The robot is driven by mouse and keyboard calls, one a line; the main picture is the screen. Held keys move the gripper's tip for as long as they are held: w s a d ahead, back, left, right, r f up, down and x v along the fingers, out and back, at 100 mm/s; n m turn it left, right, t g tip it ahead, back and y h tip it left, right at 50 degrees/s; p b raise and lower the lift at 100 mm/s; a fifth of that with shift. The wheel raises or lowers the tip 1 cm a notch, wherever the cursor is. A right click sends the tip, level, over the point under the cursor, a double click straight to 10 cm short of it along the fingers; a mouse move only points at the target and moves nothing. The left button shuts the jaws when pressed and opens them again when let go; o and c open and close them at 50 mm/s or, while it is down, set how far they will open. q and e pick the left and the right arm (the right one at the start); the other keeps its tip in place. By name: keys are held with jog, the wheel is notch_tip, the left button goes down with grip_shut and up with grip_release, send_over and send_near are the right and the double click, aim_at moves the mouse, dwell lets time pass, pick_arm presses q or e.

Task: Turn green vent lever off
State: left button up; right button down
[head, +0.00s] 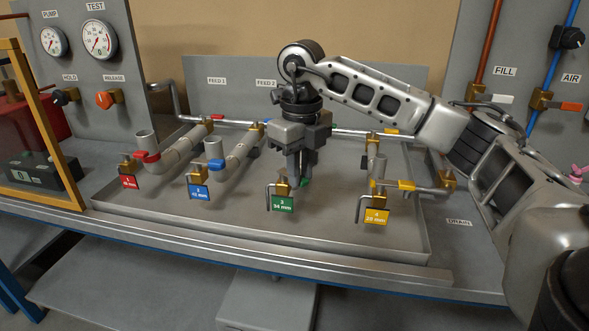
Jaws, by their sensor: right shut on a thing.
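The green-tagged vent (283,203) stands in the middle of the grey tray, with a brass body (281,188) and a bent outlet pipe. A small part of its green lever (305,182) shows beside my fingertips. The rest of the lever is hidden behind the fingers, so its angle cannot be told. My right gripper (299,178) points down over this vent and is shut on the green lever. My left gripper is not in the head view.
Red (147,156), blue (214,164) and yellow (388,183) levers sit on neighbouring pipes in the tray (240,233). A gauge panel (80,60) stands at left. FILL and AIR valves (541,101) are at right. The tray's front is clear.

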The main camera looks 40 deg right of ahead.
jog(key=shift+w+d+r+n, duration=0.1)
jog(key=shift+d+n, duration=0.35)
jog(key=shift+n, duration=0.55)
pick_arm(q)
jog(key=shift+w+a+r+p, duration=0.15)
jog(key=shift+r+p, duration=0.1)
jog(key=shift+p, duration=0.5)
pick_arm(e)
jog(key=n, duration=0.1)
jog(key=d+n, duration=0.1)
jog(key=n, duration=0.1)
jog(key=w+n, duration=0.1)
jog(key=shift+d+n, duration=0.35)
jog(key=shift+n, duration=0.05)
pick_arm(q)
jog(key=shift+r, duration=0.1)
pick_arm(e)
jog(key=c, duration=1.3)
grip_release()
